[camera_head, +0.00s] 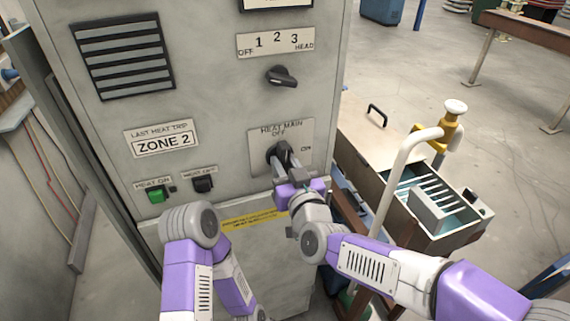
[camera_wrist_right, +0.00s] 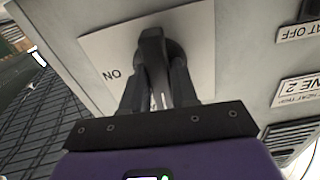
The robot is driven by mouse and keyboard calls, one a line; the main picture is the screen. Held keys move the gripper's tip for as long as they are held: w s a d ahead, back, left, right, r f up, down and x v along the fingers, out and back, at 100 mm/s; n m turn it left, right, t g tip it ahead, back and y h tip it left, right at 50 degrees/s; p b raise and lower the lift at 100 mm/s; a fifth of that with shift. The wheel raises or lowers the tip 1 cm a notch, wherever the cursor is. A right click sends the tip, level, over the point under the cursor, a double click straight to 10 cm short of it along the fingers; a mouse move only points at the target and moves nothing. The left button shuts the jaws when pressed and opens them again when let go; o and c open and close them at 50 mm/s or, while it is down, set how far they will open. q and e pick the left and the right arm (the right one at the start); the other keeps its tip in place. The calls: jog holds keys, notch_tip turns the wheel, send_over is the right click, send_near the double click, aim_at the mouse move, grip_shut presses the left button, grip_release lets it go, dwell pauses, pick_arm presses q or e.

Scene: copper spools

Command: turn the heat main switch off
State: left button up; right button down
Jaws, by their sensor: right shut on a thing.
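The heat main switch (camera_head: 284,148) is a dark rotary knob on a pale plate (camera_head: 301,132) on the grey cabinet front. The plate reads OFF above the knob and ON to its right. My right gripper (camera_head: 279,161) is shut on the knob's handle. In the right wrist view the dark handle (camera_wrist_right: 152,46) stands between the two fingers of the right gripper (camera_wrist_right: 158,84), close to upright in that picture, with ON to its left. The fingers partly cover the knob, and the OFF mark is hidden there. My left arm shows in the head view, but its gripper does not.
A second rotary knob (camera_head: 282,76) marked OFF, 1, 2, 3, HEAD sits above. A green HEAT ON button (camera_head: 157,195) and a dark HEAT OFF button (camera_head: 203,184) are lower left. An open bin (camera_head: 448,240) and a white pipe (camera_head: 391,185) stand close on the right.

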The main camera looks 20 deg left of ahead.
jog(key=shift+n, duration=0.5)
jog(key=c, duration=1)
grip_release()
jog(key=shift+o, duration=0.2)
jog(key=v, duration=0.7)
jog(key=shift+s+d, duration=0.2)
jog(key=shift+s, duration=0.05)
